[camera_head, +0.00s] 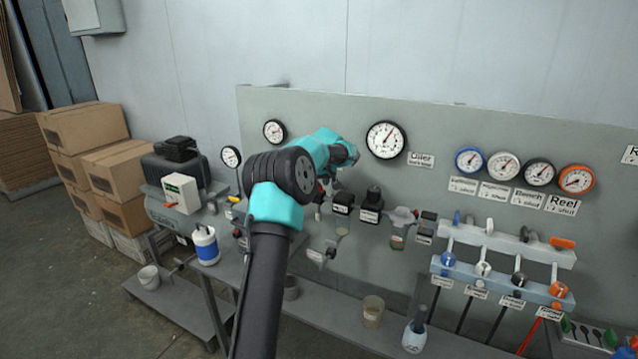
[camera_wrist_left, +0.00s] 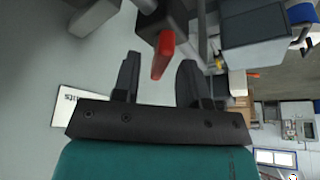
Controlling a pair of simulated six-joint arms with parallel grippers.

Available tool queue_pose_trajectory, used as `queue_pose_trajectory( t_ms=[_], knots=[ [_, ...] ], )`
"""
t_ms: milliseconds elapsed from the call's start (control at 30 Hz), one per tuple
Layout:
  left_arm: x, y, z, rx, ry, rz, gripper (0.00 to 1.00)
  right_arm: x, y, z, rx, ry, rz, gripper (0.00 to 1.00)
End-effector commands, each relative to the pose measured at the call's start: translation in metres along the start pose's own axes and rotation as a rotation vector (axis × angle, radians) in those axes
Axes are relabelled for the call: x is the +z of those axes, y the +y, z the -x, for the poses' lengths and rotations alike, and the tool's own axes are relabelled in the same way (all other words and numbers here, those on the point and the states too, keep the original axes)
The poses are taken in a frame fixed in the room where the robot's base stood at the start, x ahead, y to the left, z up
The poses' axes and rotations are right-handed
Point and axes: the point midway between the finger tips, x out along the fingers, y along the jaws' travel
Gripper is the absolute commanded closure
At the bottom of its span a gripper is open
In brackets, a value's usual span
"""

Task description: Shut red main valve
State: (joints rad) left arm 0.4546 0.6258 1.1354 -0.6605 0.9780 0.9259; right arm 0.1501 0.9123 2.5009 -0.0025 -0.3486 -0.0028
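A red valve handle (camera_wrist_left: 163,55) hangs from a dark fitting in the left wrist view. My left gripper (camera_wrist_left: 160,62) is open, with one dark finger on each side of the handle's lower end and visible gaps between. The handle appears in front of or just between the fingertips; I cannot tell the exact depth. In the head view my left arm reaches to the panel. Its turquoise wrist covers much of the valve area, and a small red part (camera_head: 320,192) shows just below it. My right gripper is in neither view.
The grey panel (camera_head: 450,120) carries several gauges, including a large one (camera_head: 386,139). Black boxes (camera_head: 371,204) stand right of the wrist. A blue-and-white canister (camera_head: 205,245) and a compressor (camera_head: 176,168) stand left. Hose valves (camera_head: 484,268) line the right side.

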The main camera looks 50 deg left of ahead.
Motion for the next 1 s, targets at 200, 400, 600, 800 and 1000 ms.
queue_pose_trajectory(
  t_ms=[200,400,600,800,1000],
  knots=[
    [0.0001,0.0002,-0.0065,0.001,0.000,0.000,0.61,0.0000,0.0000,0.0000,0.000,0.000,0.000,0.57],
    [0.0001,0.0002,-0.0062,0.000,0.000,0.000,0.64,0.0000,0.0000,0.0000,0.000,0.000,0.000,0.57],
    [0.0001,0.0001,-0.0061,0.000,0.000,0.000,0.83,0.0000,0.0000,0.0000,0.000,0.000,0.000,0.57],
    [0.0001,0.0001,-0.0060,0.000,0.000,0.000,1.00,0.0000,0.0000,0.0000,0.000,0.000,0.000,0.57],
    [0.0000,0.0000,-0.0060,0.001,0.000,-0.001,1.00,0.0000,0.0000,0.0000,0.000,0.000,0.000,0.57]
  ],
)
